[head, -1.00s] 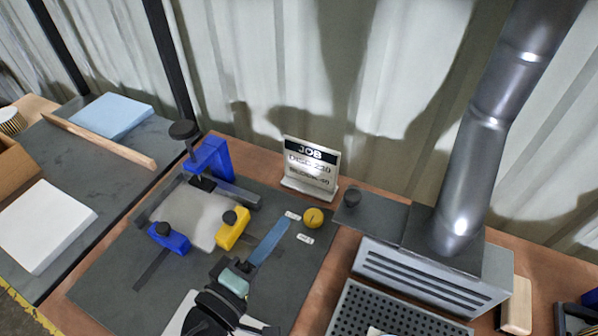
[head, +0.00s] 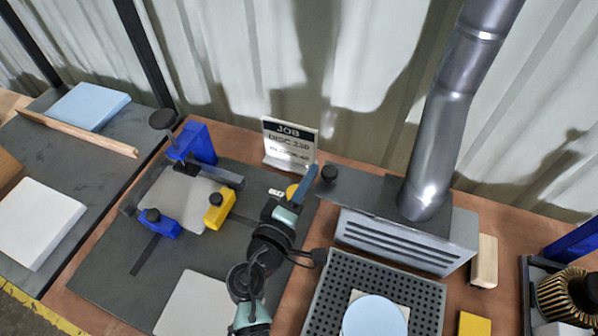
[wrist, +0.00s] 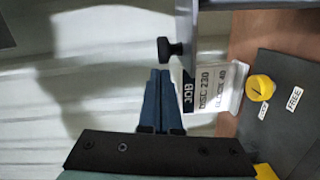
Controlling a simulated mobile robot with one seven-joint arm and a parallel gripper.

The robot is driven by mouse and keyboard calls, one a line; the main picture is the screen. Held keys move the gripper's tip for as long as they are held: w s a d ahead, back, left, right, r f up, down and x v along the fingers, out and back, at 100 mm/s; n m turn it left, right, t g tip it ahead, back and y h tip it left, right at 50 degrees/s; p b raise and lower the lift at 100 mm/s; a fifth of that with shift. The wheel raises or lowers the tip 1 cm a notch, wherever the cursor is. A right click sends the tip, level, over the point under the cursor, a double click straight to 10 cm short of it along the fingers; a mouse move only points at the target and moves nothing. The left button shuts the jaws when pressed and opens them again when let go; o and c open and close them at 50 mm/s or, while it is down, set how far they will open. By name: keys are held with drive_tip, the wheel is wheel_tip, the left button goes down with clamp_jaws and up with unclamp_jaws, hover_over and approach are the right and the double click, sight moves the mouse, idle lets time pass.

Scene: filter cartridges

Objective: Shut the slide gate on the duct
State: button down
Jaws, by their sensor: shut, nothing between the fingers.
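The slide gate is a flat dark grey plate (head: 362,188) sticking out to the left from the foot of the silver duct (head: 432,160). A black knob (head: 329,172) stands at its left end. The knob also shows in the wrist view (wrist: 168,48), just beyond the fingertips. My gripper (head: 309,171) is shut and empty, its blue fingers together, just left of the knob. In the wrist view the fingers (wrist: 160,76) point towards the knob, with a small gap seen between them. The plate's inner end is hidden at the duct.
The JOB sign (head: 289,146) stands close behind my gripper. A yellow knob (head: 292,190) is partly hidden behind my fingers. A slotted grey box (head: 400,241) and a perforated tray (head: 427,300) are in front of the duct. Blue and yellow clamps hold a plate at left.

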sight(352, 201)
drive_tip(key=s+d, duration=0.1)
drive_tip(key=d, duration=0.2)
drive_tip(key=s+d, duration=0.1)
drive_tip(key=d, duration=0.4)
drive_tip(key=shift+s+d, duration=0.35)
drive_tip(key=shift+s, duration=0.05)
drive_tip(key=shift+a, duration=0.1)
